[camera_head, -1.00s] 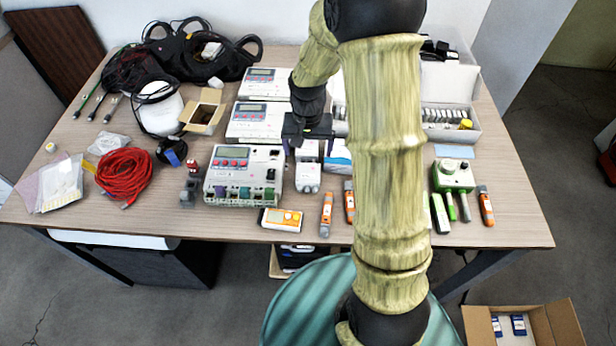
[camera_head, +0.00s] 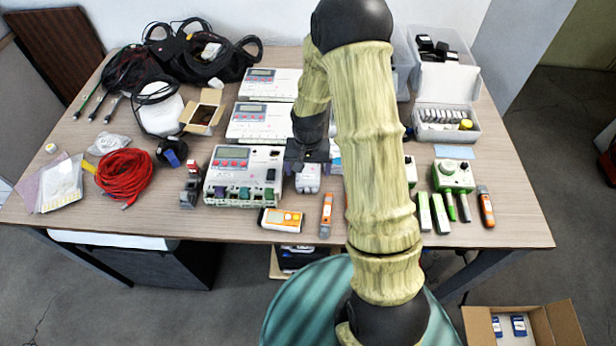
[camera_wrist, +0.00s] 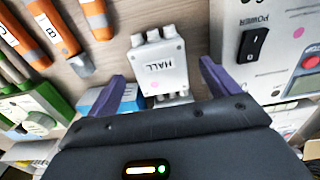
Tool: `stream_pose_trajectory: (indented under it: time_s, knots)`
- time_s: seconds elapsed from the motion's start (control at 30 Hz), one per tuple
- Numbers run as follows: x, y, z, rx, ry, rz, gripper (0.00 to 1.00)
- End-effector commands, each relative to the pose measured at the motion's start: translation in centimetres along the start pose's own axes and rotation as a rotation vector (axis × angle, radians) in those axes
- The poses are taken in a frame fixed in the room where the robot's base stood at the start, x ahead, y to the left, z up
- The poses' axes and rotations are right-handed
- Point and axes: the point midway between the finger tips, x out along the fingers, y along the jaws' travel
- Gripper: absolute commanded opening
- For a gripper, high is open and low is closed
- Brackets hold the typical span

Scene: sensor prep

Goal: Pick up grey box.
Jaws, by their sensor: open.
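The small light grey box marked "HALL" (camera_wrist: 160,66) is in the middle of the wrist view, with knobs along one edge. In the head view this box (camera_head: 308,180) stands right of a large white instrument, partly covered by my gripper. My gripper (camera_wrist: 162,74) is open, its two purple fingers to either side of the box in the picture. I see no contact, and cannot tell how far above the box the fingers are. In the head view my gripper (camera_head: 307,158) hangs over the box's far end. Another pale item (camera_wrist: 175,99) shows between the fingers, mostly hidden.
The white instrument (camera_head: 243,176) stands close on the left. Orange-and-grey pens (camera_head: 326,214) and an orange-white meter (camera_head: 281,219) lie in front. A blue-and-white box (camera_wrist: 108,97) is near one finger. A green device (camera_head: 453,177) stands at right.

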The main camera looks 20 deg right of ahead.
Motion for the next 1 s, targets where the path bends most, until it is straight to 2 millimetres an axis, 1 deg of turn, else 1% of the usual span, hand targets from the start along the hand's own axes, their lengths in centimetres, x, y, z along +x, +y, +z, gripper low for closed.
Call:
stream_pose_trajectory:
  time_s: [0.1,0.23,0.33,0.8,0.83,0.87,1.0]
  knots:
    - [1.8,0.0,-0.1,0.002,-0.004,0.001,0.87]
    - [3.2,0.0,-0.1,0.000,-0.001,0.001,0.87]
    - [3.5,0.0,-0.1,0.000,0.000,0.001,0.87]
    - [3.4,0.0,-0.1,0.001,0.000,0.000,0.87]
    - [3.4,0.0,-0.1,0.001,0.000,0.000,0.83]
    - [3.4,0.0,-0.1,0.001,0.000,0.000,0.77]
    - [3.4,0.0,-0.1,0.001,0.000,0.000,0.50]
